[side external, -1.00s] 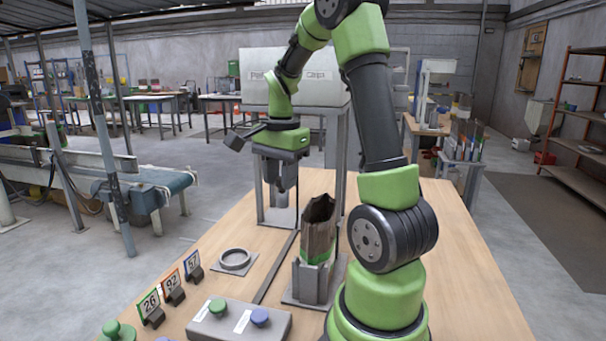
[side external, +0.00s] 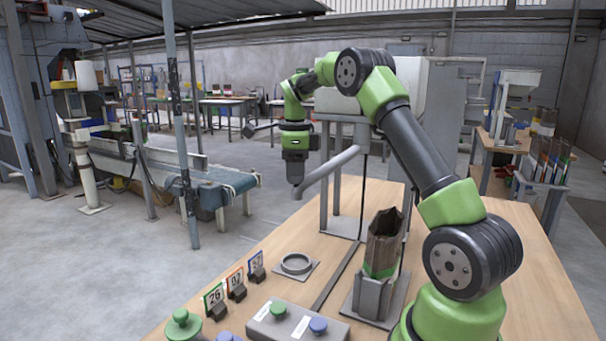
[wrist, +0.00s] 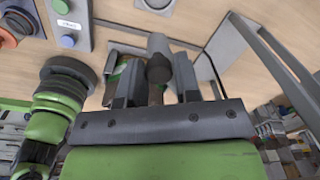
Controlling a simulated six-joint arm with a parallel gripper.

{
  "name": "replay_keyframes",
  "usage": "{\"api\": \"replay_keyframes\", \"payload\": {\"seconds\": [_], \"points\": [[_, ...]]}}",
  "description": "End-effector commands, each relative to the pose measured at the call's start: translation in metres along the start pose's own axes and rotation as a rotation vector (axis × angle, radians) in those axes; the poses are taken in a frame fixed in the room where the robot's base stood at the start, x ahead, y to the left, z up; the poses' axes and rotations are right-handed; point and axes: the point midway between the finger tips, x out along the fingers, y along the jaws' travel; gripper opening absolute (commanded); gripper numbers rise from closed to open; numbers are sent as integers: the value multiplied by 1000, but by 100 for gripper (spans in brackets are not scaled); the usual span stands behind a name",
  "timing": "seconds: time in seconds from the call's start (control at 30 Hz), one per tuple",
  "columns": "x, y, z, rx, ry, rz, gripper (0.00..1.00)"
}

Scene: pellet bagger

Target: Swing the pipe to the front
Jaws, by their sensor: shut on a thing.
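The grey bent pipe (side external: 335,172) comes out from the white hopper (side external: 350,98) on its metal stand and slopes down to the left, past the stand's left legs. My gripper (side external: 296,178) is shut on its lower, outer end, left of the stand. In the wrist view the fingers of my gripper (wrist: 156,80) stand on both sides of a grey cylindrical part of the pipe (wrist: 158,50). The exact contact is partly hidden there.
A brown open bag (side external: 384,240) with a green band stands in a grey holder (side external: 372,298). A grey ring (side external: 296,263) on a plate, several number cards (side external: 235,278) and a button box (side external: 290,326) lie nearer. A conveyor (side external: 200,180) stands beyond the table.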

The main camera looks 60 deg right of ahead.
Motion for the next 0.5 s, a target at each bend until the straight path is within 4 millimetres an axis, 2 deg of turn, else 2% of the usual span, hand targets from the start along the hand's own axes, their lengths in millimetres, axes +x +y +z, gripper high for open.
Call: {"api": "replay_keyframes", "payload": {"seconds": [0.03,0.5], "points": [[4,-2,-3,25,13,10,0],[5,-8,-1,61,17,11,0]]}}
